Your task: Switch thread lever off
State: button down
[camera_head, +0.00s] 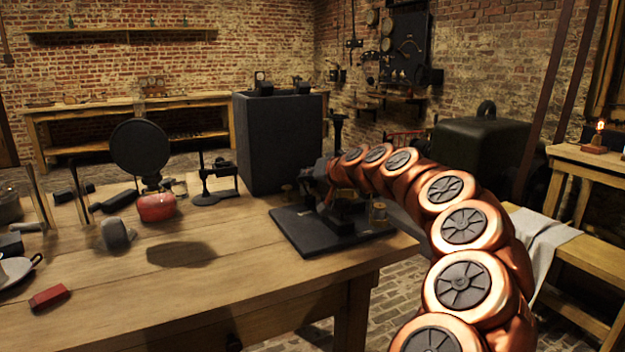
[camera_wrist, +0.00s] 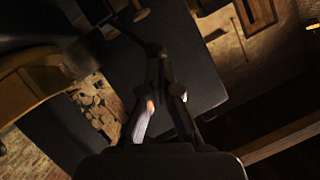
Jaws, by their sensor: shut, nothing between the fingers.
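A device on a flat black base (camera_head: 300,238) stands at the right end of the wooden table. Two brass terminal posts show on it, the nearer one (camera_head: 378,213) at its right. My copper arm reaches over from the right, and my gripper (camera_head: 338,196) is low over the base, against or very near the device's dark upright parts. The wrist view shows my gripper (camera_wrist: 163,95) with its fingers together and nothing between them. A thin dark part with a round end (camera_wrist: 154,49) shows just beyond the fingers. I cannot tell whether it is the thread lever; contact is unclear.
A tall dark box (camera_head: 275,145) stands right behind the device. A small black stand (camera_head: 217,180), a red rounded object (camera_head: 156,207) and a red block (camera_head: 49,297) are to the left. The table's front middle is clear.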

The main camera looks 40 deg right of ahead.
jog(key=shift+d, duration=0.15)
dwell(0.3)
jog(key=shift+s+d, duration=0.25)
jog(key=shift+d, duration=0.35)
jog(key=shift+a, duration=0.15)
